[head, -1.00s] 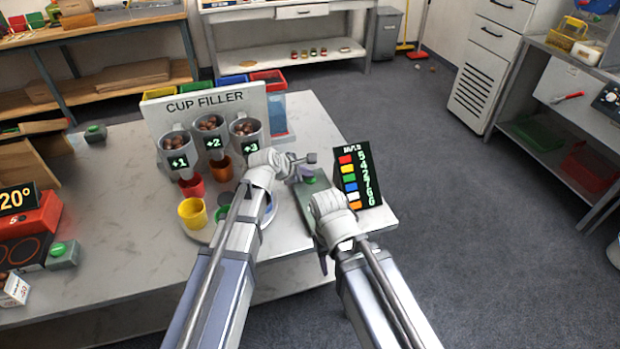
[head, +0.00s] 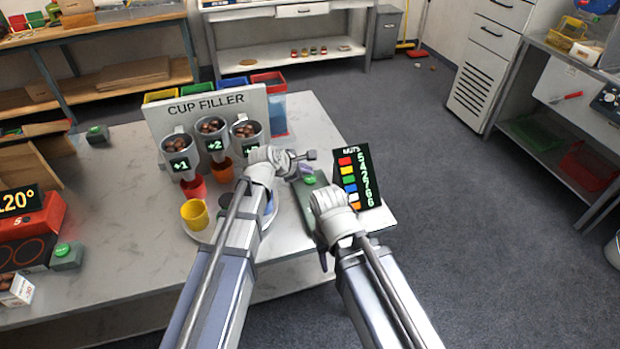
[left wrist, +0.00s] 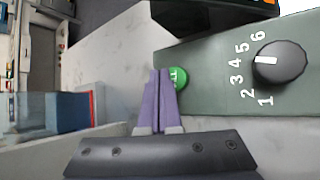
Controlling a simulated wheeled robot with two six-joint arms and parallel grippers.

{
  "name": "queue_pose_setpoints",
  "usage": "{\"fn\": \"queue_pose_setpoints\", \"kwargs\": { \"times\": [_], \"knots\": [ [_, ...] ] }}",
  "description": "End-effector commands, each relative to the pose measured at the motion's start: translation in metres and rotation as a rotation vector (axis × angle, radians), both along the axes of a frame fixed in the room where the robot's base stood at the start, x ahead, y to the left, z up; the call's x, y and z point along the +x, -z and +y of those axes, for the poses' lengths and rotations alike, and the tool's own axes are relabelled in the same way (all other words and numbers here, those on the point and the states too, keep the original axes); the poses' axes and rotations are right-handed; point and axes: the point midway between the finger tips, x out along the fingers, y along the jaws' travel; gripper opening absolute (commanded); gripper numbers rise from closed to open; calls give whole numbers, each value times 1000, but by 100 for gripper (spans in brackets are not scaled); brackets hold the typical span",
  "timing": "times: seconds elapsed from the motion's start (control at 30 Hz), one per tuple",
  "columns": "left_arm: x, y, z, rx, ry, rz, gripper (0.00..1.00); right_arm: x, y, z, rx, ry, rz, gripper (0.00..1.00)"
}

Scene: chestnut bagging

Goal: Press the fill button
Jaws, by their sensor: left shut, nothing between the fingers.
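The green fill button (left wrist: 179,79) sits on the grey-green control box (left wrist: 215,60) in the left wrist view, partly covered by my left gripper. My left gripper (left wrist: 160,72) is shut and empty, its purple fingertips at the button's left edge; I cannot tell whether they touch it. In the head view the control box (head: 311,205) stands near the table's right edge, with my left gripper (head: 309,180) over its button area. My right gripper (head: 322,259) is partly hidden by its own wrist, below the box at the table's front edge.
A dial (left wrist: 280,62) numbered 1 to 6 is beside the button.

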Motion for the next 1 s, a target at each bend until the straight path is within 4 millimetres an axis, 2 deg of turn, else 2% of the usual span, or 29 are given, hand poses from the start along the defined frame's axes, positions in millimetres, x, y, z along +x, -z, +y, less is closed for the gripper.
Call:
{"fn": "queue_pose_setpoints", "kwargs": {
  "times": [0.5, 1.0],
  "knots": [
    [0, -49, 0, 0, 0, 0, 0, 0, -49, 0, 0, 0, 0, 50],
    [0, -48, 0, 0, 0, 0, 0, 0, -48, 0, 0, 0, 0, 50]
  ]
}}
